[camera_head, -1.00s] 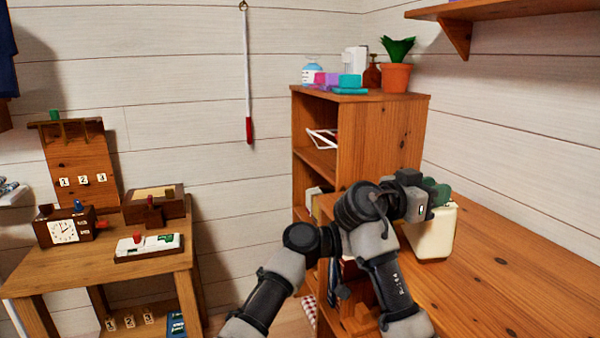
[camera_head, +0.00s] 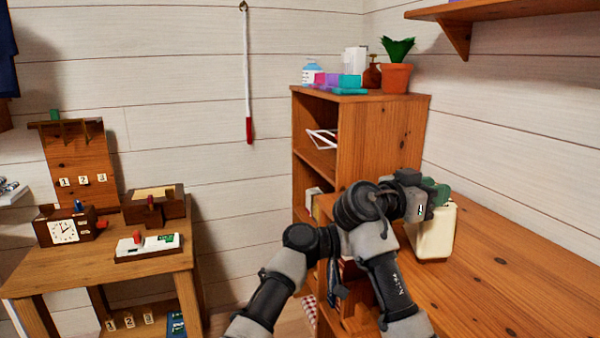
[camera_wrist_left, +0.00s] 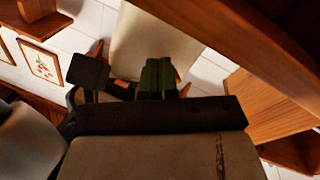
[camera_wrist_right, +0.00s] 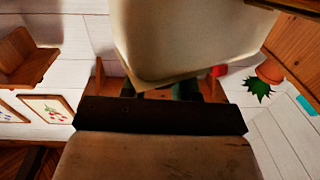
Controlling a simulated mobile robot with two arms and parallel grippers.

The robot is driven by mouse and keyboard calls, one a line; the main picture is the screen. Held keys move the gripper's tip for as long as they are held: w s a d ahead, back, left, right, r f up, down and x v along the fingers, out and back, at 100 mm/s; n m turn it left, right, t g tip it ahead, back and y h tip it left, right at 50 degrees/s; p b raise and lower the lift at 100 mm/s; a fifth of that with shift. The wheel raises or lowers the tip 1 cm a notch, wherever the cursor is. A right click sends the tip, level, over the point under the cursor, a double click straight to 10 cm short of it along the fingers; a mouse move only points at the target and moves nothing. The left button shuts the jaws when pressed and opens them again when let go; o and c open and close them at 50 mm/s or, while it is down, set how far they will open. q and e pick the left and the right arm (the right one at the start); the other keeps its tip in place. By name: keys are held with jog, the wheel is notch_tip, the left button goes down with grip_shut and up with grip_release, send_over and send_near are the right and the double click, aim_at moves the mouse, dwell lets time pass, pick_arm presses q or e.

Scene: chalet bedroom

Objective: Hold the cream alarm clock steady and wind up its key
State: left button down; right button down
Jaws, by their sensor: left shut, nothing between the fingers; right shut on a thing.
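The cream alarm clock (camera_head: 434,232) is a pale block standing by the wooden desktop at the right in the head view. My right gripper (camera_head: 440,192), with green fingertips, is at its top and shut on it. In the right wrist view the clock (camera_wrist_right: 190,40) fills the top middle and partly hides the fingers. My left gripper (camera_wrist_left: 158,76) shows in the left wrist view with its green fingers together and empty, in front of the clock's cream side (camera_wrist_left: 155,35). I cannot make out the winding key or the clock's dial.
The wooden desktop (camera_head: 520,275) is bare to the right. A wooden shelf unit (camera_head: 380,135) with a potted plant (camera_head: 396,77) stands behind. At the left, a small table (camera_head: 80,270) carries a brown box with a dial (camera_head: 63,231) and other boxes.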

pick_arm(q)
jog(key=shift+s+f, duration=0.1)
jog(key=shift+f, duration=0.25)
pick_arm(e)
jog(key=shift+f, duration=0.25)
pick_arm(q)
jog(key=a, duration=0.4)
jog(key=s+a, duration=0.1)
jog(key=shift+a+f, duration=0.2)
jog(key=shift+a, duration=0.2)
pick_arm(e)
jog(key=shift+d, duration=0.1)
jog(key=c, duration=0.8)
grip_release()
jog(key=shift+w, duration=0.1)
pick_arm(q)
jog(key=shift+w, duration=0.1)
pick_arm(e)
jog(key=shift+o, duration=0.2)
